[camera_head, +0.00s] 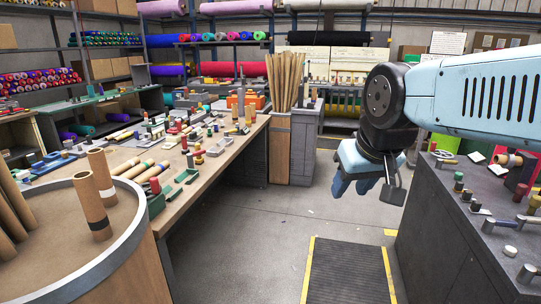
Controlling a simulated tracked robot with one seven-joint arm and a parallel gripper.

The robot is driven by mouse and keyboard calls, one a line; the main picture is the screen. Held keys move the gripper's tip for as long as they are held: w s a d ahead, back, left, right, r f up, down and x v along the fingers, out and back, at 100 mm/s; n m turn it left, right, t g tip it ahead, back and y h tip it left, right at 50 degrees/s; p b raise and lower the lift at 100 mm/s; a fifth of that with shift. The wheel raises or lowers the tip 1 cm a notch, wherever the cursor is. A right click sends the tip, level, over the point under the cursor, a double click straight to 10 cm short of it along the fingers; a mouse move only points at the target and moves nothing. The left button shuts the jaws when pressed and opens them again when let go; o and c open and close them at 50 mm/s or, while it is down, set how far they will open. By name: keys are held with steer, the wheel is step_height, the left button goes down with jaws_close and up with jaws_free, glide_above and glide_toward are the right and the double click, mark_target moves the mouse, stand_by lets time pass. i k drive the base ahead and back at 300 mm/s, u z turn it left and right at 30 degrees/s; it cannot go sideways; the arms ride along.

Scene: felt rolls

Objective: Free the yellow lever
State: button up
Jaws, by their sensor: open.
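My gripper (367,188) hangs from my light blue arm right of the middle, fingers pointing down over the open floor. It is open, with nothing seen between its fingers, and apart from both benches. I cannot make out a yellow lever for certain. The dark bench (452,240) at the right carries several small lever-like fittings with red, green and grey ends. A small pale yellowish handle (443,157) lies near its far edge, too small to tell what it is. My arm hides part of the background behind that bench.
A long wooden bench (235,151) at the left is crowded with small tools and blocks. A round table (62,266) with cardboard tubes (97,210) stands front left. A bin of upright tubes (285,82) stands behind. The floor between benches is clear, with a yellow-edged mat (347,272).

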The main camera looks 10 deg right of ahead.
mark_target(438, 162)
steer(key=u, duration=0.05)
steer(key=i, duration=2)
steer(key=z, duration=2.05)
steer(key=i, duration=1.05)
steer(key=u, duration=0.05)
